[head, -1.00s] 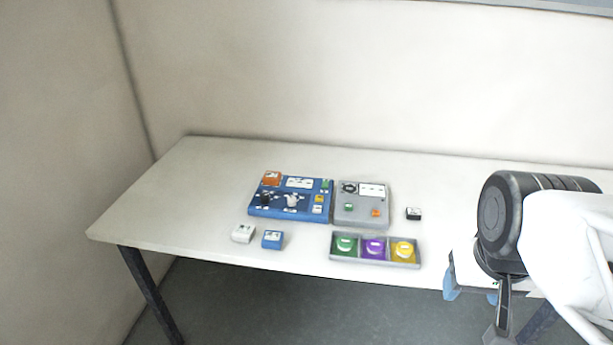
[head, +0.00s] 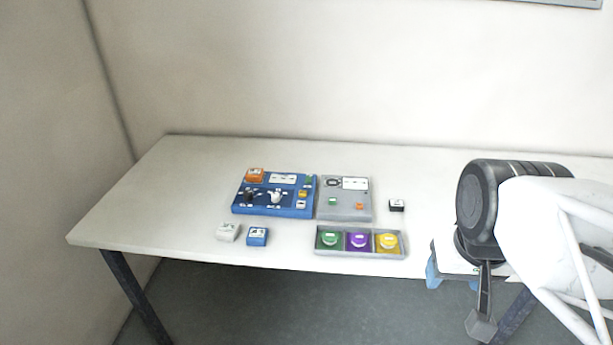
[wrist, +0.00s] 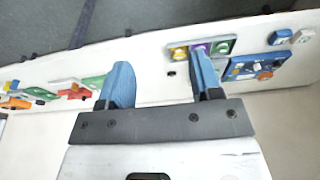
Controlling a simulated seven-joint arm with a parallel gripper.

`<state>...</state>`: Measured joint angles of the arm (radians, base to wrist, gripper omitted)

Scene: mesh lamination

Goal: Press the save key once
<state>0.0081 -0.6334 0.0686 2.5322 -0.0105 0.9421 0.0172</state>
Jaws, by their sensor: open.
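The save key cannot be singled out; key labels are too small to read. A blue panel (head: 272,211) carries an orange block, a display, two knobs and small coloured keys. Beside it, a grey panel (head: 345,214) has a dial, a display, a green key (head: 332,201) and an orange key (head: 359,205). Loose on the table are a white key (head: 228,232), a blue key (head: 257,236) and a black key (head: 396,205). My gripper (wrist: 163,84) is open and empty, its blue fingers apart. In the head view it hangs by the table's front edge, right of the panels, partly hidden by my arm.
A grey tray (head: 360,252) in front of the grey panel holds green, purple and yellow round pieces in separate compartments. The wrist view shows red, green and orange items (wrist: 70,88) at left. The table's left part (head: 150,200) is clear; a wall stands behind.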

